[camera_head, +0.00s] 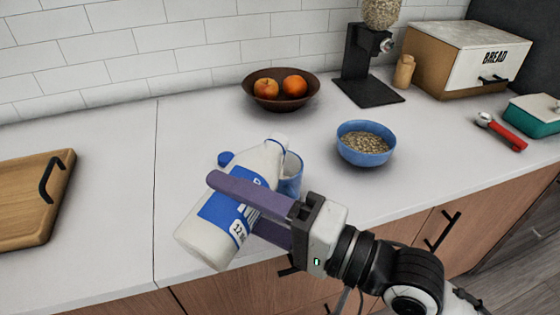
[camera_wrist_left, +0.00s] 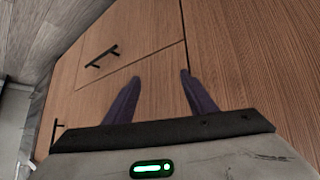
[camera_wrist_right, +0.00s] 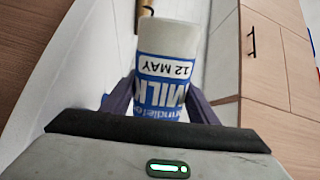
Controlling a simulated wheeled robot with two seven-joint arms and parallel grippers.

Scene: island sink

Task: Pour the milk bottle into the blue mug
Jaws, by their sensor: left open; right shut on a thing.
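The white milk bottle (camera_head: 213,232) with a blue label is tilted in the head view, its neck up and to the right. My right gripper (camera_head: 235,208) is shut on it. The bottle also shows in the right wrist view (camera_wrist_right: 168,42), between the fingers. The blue mug (camera_head: 291,178) stands on the counter just behind the bottle's neck and is partly hidden by it. The bottle's mouth is near the mug's rim; I cannot tell if they touch. My left gripper (camera_wrist_left: 155,90) is open and empty in front of wooden cabinet fronts.
A blue bowl of cereal (camera_head: 366,150) stands right of the mug. A blue cap (camera_head: 226,158) lies behind the bottle. A brown fruit bowl (camera_head: 281,98), grinder (camera_head: 362,75) and bread box (camera_head: 465,55) stand at the back. A wooden board (camera_head: 30,200) lies left; the counter between is clear.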

